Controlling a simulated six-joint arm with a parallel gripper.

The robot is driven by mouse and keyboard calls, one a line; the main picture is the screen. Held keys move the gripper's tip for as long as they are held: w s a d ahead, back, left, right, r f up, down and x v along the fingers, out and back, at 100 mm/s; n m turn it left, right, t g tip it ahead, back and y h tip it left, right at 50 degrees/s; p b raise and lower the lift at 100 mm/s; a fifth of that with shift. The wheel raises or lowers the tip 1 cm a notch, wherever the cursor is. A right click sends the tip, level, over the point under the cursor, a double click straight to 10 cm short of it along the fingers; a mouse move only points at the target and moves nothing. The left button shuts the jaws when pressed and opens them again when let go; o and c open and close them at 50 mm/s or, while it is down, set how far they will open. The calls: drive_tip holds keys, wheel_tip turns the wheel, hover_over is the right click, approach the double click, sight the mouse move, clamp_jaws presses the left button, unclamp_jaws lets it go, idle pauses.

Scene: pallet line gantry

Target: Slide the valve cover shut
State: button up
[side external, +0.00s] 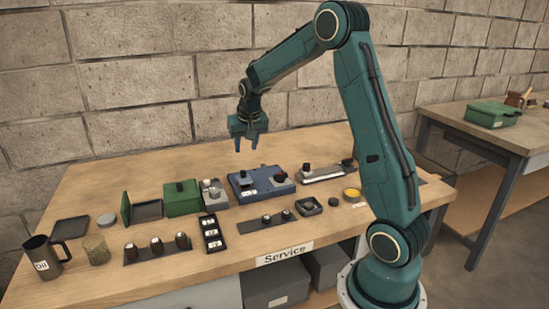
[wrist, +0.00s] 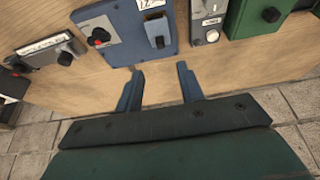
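A blue box (side external: 260,184) lies on the bench, and it also shows at the top of the wrist view (wrist: 125,20). It carries a grey plate (side external: 281,180) with a red knob (wrist: 97,41) and, beside that, a small blue block (wrist: 158,31) with a black knob (wrist: 160,42). The red knob is uncovered. The block may be the valve cover, but the labels are too small to confirm it. My gripper (side external: 246,149) is open and empty, pointing down above and behind the box. In the wrist view its fingertips (wrist: 160,69) are apart, clear of the box edge.
A rail with black knobs (side external: 325,172) lies right of the box. A grey knobbed unit (side external: 213,195) and a green lidded box (side external: 182,198) stand left. Dark holders (side external: 266,222) line the front. Bare wood (side external: 290,150) lies behind the box.

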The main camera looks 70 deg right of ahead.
drive_tip(key=shift+v, duration=0.9)
drive_tip(key=s+a+r+n+t+y, duration=0.1)
drive_tip(key=s+a+r+n, duration=0.1)
drive_tip(key=s+a+r, duration=0.45)
drive_tip(key=s+a+r+n, duration=0.2)
drive_tip(key=s+a+r, duration=0.15)
drive_tip(key=a, duration=0.65)
drive_tip(key=s+a+f+n+y, duration=0.1)
drive_tip(key=s+a, duration=0.3)
drive_tip(key=s, duration=0.4)
drive_tip(key=s+a+f+n+t+y, duration=0.1)
drive_tip(key=s+a+n, duration=0.3)
drive_tip(key=s, duration=0.4)
drive_tip(key=shift+a, duration=0.75)
